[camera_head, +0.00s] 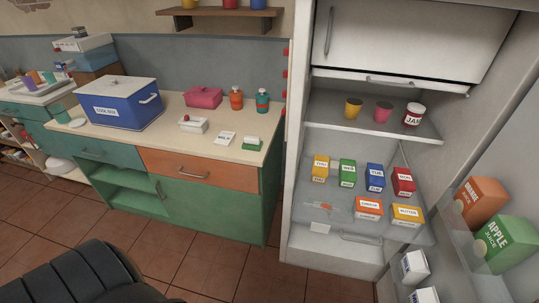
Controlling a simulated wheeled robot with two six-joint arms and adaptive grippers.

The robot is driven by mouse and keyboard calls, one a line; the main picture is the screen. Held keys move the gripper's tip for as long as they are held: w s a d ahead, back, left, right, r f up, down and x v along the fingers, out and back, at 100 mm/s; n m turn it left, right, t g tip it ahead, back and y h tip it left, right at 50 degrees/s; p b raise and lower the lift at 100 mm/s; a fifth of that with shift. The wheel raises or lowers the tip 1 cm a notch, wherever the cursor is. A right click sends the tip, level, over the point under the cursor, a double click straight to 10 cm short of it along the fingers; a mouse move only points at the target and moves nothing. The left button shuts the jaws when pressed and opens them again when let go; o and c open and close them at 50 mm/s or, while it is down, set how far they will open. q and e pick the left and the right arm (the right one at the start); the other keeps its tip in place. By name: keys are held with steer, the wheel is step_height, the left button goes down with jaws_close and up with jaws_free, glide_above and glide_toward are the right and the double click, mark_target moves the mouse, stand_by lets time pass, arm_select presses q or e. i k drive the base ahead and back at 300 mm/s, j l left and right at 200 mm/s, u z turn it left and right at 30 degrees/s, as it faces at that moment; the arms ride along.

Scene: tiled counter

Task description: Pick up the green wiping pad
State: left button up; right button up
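The green wiping pad (251,145) appears to be the small green block with a white top near the front right edge of the counter (177,136). It lies flat, just right of a small white labelled item (226,139). Neither of my grippers shows in the head view, and nothing is seen touching the pad.
A blue lidded box (121,110), a pink pot (203,97), two bottles (237,99) (263,101) and a white container (193,125) share the counter. The open fridge (295,195) stands to the right, with cups, a jar and several boxes.

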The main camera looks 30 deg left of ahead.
mark_target(251, 143)
steer(key=j+z, duration=0.2)
steer(key=j, duration=0.75)
steer(key=j+z, duration=0.15)
steer(key=j, duration=0.8)
steer(key=k+j+z, duration=0.2)
steer(key=j, duration=0.7)
steer(key=i+j, duration=0.05)
steer(key=i, duration=0.05)
